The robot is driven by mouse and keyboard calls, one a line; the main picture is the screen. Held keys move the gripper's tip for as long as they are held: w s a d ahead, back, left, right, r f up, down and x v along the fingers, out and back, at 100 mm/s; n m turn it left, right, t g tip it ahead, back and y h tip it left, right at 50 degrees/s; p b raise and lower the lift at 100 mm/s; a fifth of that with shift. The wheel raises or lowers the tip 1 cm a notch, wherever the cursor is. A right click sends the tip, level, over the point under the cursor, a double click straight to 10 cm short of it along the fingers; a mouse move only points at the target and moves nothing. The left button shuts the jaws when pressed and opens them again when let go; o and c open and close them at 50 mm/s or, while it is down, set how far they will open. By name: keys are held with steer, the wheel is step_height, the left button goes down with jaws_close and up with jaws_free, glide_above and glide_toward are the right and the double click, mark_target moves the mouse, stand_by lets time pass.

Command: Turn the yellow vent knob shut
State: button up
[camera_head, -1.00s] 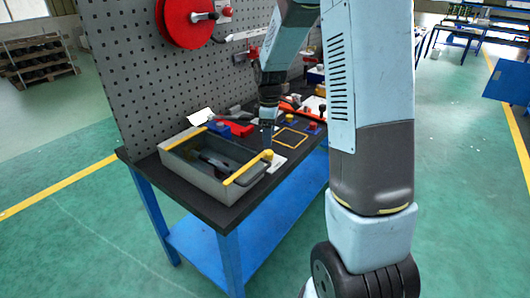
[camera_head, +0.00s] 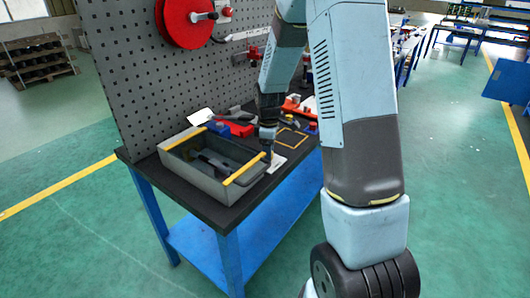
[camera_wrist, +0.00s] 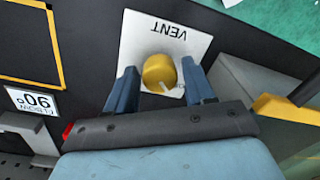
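The yellow vent knob (camera_wrist: 158,68) is round and sits on a white plate marked VENT (camera_wrist: 178,40), which appears upside down in the wrist view. A pale line on the knob points toward small lettering at the plate's edge, too small to read and partly hidden. My gripper (camera_wrist: 159,64) is open, with one blue finger on each side of the knob and gaps between. I cannot tell how far down the fingers reach beside it. In the head view my gripper (camera_head: 267,155) is over the white plate (camera_head: 277,164) and hides the knob.
A grey tray with yellow edges (camera_head: 178,167) stands close beside the plate, with dark items inside. A yellow-outlined square (camera_head: 291,138) lies on the other side. Red and blue items (camera_head: 237,128) lie behind, before the pegboard (camera_head: 150,85).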

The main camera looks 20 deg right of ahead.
steer(key=c, duration=0.7)
steer(key=shift+a, duration=0.4)
steer(key=shift+c, duration=0.5)
steer(key=shift+d, duration=0.25)
steer(key=shift+s+d+f+m, duration=0.1)
steer(key=shift+d+m, duration=0.05)
steer(key=shift+m, duration=0.55)
steer(key=m, duration=0.6)
steer(key=shift+s, duration=0.1)
steer(key=m, duration=0.5)
steer(key=shift+m, duration=0.3)
steer(key=m, duration=0.4)
steer(key=shift+m, duration=0.4)
